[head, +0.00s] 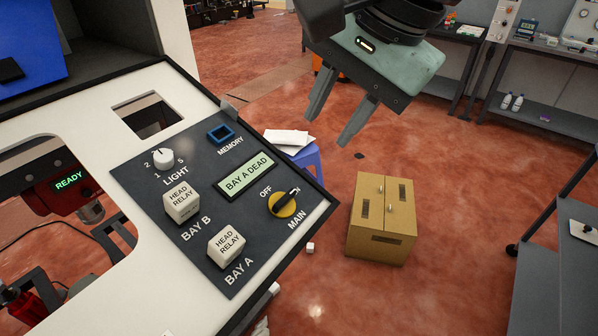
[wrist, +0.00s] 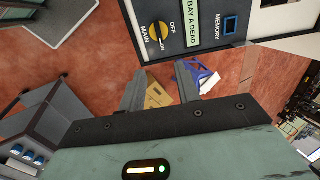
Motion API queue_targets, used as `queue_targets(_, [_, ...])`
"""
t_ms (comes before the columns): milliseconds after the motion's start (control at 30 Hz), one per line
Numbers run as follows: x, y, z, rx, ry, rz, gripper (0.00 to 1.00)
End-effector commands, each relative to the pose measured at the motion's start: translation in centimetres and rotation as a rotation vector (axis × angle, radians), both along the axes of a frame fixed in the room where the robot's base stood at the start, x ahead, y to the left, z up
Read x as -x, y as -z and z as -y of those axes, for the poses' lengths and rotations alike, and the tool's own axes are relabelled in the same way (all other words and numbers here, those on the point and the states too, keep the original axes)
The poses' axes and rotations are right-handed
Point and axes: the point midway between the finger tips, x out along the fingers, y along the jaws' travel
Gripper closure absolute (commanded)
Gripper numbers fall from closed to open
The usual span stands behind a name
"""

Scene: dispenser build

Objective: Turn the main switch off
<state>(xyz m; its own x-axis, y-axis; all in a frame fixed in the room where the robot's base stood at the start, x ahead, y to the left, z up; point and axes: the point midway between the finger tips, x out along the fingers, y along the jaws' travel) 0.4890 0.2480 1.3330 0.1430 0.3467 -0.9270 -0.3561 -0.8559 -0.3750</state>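The main switch (head: 283,204) is a yellow round knob with a black handle on the dark control panel (head: 150,200). Its handle points up and right, at the partly covered ON label; the OFF label is to its upper left. In the wrist view the main switch (wrist: 159,34) shows at the top, beyond my fingertips. My gripper (head: 332,125) is open and empty, above and to the right of the panel in the head view, apart from the switch. In the wrist view my gripper (wrist: 160,78) shows two spread fingers with nothing between them touching.
The panel also bears HEAD RELAY blocks (head: 181,201), a LIGHT knob (head: 163,158), a MEMORY socket (head: 221,134) and a display reading BAY A DEAD (head: 246,176). A cardboard box (head: 383,225) and a blue stool (head: 305,160) stand on the floor beyond.

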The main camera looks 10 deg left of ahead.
Motion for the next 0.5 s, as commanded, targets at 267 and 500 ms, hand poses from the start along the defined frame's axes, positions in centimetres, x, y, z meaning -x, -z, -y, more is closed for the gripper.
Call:
queue_targets(267, [-0.7, 5.1, -1.8, 0.007, -0.001, -0.004, 0.67])
queue_targets(500, [-1.4, 9.8, -3.5, 0.006, 0.000, -0.002, 0.67])
